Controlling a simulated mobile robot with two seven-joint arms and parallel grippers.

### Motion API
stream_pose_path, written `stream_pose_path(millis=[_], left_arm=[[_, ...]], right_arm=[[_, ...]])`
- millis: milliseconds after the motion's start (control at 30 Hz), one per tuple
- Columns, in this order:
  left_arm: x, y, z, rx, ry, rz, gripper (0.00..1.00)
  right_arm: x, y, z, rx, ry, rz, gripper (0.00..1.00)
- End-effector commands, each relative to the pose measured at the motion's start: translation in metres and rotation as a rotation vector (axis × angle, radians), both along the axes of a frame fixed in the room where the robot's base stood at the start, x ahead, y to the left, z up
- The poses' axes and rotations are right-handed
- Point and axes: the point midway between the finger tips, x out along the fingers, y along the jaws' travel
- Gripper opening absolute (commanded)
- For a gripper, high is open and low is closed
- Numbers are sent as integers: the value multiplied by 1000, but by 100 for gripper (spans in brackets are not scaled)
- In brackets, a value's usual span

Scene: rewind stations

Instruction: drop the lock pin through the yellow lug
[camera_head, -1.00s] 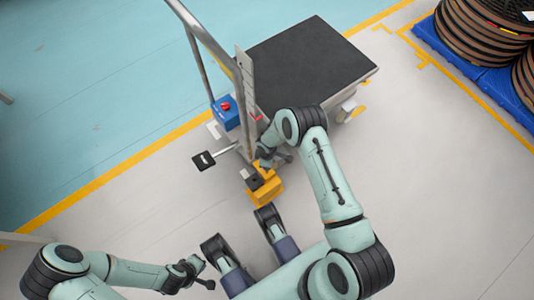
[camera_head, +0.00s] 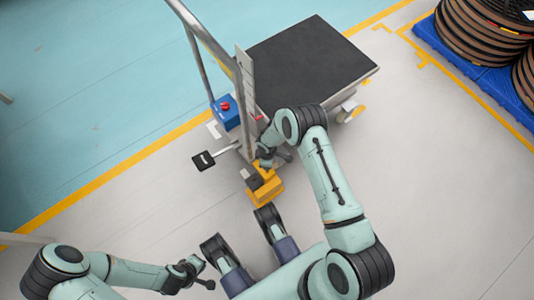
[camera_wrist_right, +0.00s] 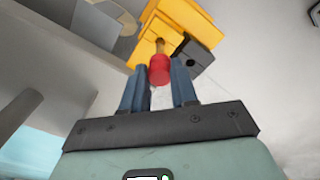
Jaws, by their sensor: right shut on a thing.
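The yellow lug (camera_head: 266,192) stands at the foot of the cart, with a dark block beside it. In the right wrist view, the yellow lug (camera_wrist_right: 185,17) fills the top middle. The lock pin (camera_wrist_right: 159,69) has a red head and a brass-coloured shaft. My right gripper (camera_wrist_right: 160,80) is shut on the red head, and the shaft points at the lug. I cannot tell whether the tip is inside the hole. In the head view my right gripper (camera_head: 266,158) is just above the lug and the pin is hidden. My left gripper (camera_head: 205,275) is low at left, away from the lug; its jaws are too small to read.
A cart with a dark flat top (camera_head: 310,65) and a metal handle frame (camera_head: 205,38) stands behind the lug. A blue box with a red button (camera_head: 226,108) and a black pedal (camera_head: 204,160) are beside it. Spools (camera_head: 480,30) stand on a blue pallet at top right. The left floor is clear.

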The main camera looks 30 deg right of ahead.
Motion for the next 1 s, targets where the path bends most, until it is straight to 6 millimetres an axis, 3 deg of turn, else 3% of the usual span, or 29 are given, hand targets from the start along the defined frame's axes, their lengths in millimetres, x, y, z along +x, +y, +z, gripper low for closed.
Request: stream_pose_path(millis=[1000], left_arm=[[3,0,-15,0,-1,0,0]], right_arm=[[0,0,-23,0,0,0,0]])
